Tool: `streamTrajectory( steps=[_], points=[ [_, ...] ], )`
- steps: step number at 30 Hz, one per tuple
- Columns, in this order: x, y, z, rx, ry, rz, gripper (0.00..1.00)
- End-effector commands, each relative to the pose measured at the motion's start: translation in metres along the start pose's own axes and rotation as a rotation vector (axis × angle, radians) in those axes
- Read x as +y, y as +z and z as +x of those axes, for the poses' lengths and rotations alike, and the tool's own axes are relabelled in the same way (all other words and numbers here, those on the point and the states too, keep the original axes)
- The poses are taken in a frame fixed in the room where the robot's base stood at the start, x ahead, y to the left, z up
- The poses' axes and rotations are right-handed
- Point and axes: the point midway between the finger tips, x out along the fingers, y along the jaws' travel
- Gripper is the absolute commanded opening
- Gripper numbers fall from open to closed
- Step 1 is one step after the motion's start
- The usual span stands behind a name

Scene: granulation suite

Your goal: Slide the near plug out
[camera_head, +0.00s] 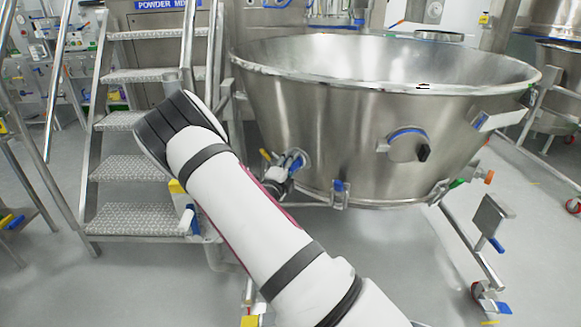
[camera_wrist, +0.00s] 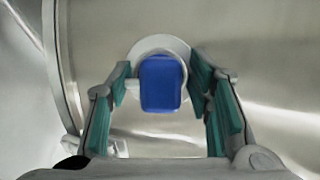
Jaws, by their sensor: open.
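The wrist view shows a blue block-shaped part (camera_wrist: 162,83), which I take to be the near plug. It stands in front of a round pale collar (camera_wrist: 158,44) on a curved metal wall. My gripper (camera_wrist: 161,92) is open, with one green-padded finger on each side of the blue part. The left finger looks apart from it; whether the right one touches it I cannot tell. A blue-and-metal fitting (camera_head: 289,166) sits low on the left of the large steel bowl (camera_head: 330,125).
The bowl also carries a blue-ringed port with a black knob (camera_head: 408,146). Metal steps (camera_head: 127,168) stand close to my arm at left. A wheeled frame (camera_head: 470,245) stands below the bowl at right. Grey floor (camera_head: 370,255) is clear in front.

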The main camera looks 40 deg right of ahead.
Motion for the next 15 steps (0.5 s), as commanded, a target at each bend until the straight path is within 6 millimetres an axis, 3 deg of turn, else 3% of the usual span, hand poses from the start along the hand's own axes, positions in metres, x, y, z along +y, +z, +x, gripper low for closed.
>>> streamTrajectory(
  steps=[5, 11, 15],
  points=[
    [-0.0003, 0.0000, -0.0001, 0.000, 0.000, 0.000, 0.47],
    [-0.0001, 0.0001, -0.0002, 0.000, 0.000, 0.000, 0.01],
    [-0.0001, 0.0003, -0.0007, 0.000, 0.001, 0.000, 0.00]
  ],
)
